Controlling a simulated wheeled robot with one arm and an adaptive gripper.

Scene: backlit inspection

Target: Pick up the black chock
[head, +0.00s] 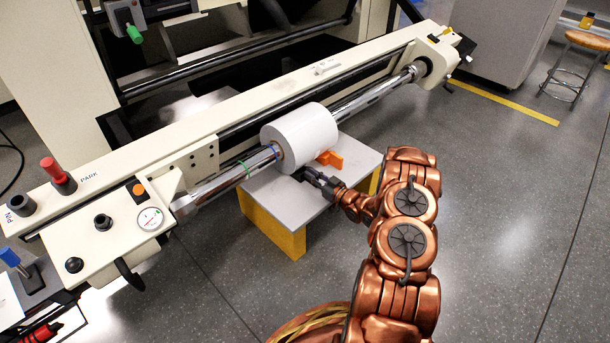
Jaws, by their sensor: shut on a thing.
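My gripper (312,177) reaches in from the right, low over the grey top of the small stand, at the front side of the white roll (300,135). It is shut on the black chock (299,173), a small dark piece at the fingertips, close to the lower edge of the roll. The fingers and the roll hide most of the chock. I cannot tell whether it still touches the stand or the roll. An orange chock (331,159) sits at the right side of the roll, just beyond my gripper.
The roll is on a shiny shaft (365,99) along a cream machine beam (222,125). The grey stand top (285,207) has yellow legs (270,230). A control panel with a gauge (150,219) is at left. Speckled floor is open at right, with a stool (572,75) far back.

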